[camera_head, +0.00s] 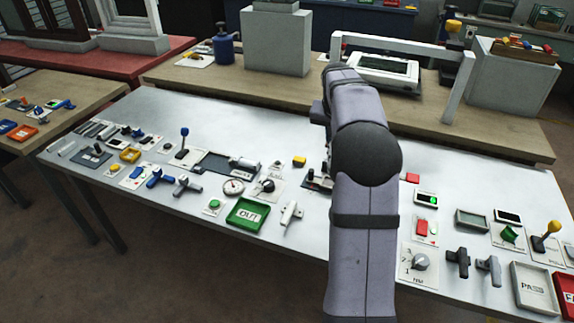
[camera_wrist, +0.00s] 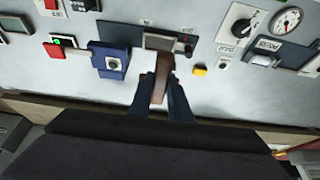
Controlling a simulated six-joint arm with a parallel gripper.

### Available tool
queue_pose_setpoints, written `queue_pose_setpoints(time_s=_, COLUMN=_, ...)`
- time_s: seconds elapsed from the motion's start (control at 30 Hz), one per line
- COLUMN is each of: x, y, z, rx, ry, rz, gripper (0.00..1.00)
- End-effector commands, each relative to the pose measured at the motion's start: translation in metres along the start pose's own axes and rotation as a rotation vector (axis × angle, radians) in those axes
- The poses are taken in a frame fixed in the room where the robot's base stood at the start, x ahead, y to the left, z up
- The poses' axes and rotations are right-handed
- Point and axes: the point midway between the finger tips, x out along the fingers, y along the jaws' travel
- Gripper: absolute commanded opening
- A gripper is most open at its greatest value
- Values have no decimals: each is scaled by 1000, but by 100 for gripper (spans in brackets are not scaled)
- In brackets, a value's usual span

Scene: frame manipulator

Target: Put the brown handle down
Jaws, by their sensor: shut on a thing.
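The brown handle (camera_wrist: 161,79) is upright between the two dark fingers of my gripper (camera_wrist: 163,92) in the wrist view. My gripper is shut on it. The handle's far end is close to a grey plate with a dark slot (camera_wrist: 160,43); I cannot tell whether it touches the plate or the table. In the head view my arm hides the handle and most of the gripper, which is over the middle of the metal table (camera_head: 130,210).
A blue box with a knob (camera_wrist: 110,62) stands left of the handle, and a small yellow block (camera_wrist: 199,70) lies to its right. The green OUT tray (camera_head: 247,214) and PASS tray (camera_head: 533,289) lie near the front edge.

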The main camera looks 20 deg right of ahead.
Motion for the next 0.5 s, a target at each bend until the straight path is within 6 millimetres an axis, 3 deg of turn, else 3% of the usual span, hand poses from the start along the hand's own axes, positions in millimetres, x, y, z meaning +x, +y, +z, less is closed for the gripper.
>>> queue_pose_setpoints(time_s=0.27, x=-10, y=3, z=49, rx=-6, ry=1, rz=-2, gripper=0)
queue_pose_setpoints(time_s=0.5, x=2, y=7, z=109, rx=-63, ry=-2, rz=-26, gripper=0)
